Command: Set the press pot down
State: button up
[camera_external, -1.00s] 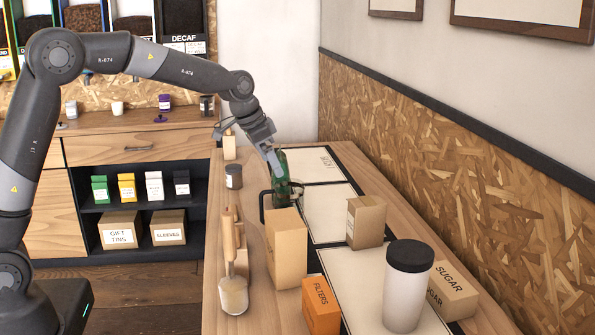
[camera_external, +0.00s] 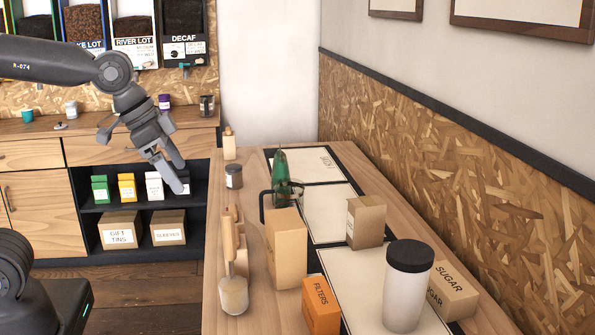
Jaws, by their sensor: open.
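My gripper (camera_external: 180,178) is open and empty. It is to the left of the table, in front of the back shelves, clear of the pot.
Near the pot are a tall cardboard box (camera_external: 286,250), a dark jar (camera_external: 234,176) and a smaller carton (camera_external: 366,222).

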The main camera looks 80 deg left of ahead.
jog(key=s+d+f, duration=0.2)
jog(key=s, duration=0.4)
jog(key=s+d+f, duration=0.2)
jog(key=s+d, duration=0.1)
jog(key=s, duration=0.4)
jog(key=shift+d+m+h, duration=0.3)
jog(key=shift+d, duration=0.05)
jog(key=shift+o, duration=0.6)
dwell(0.8)
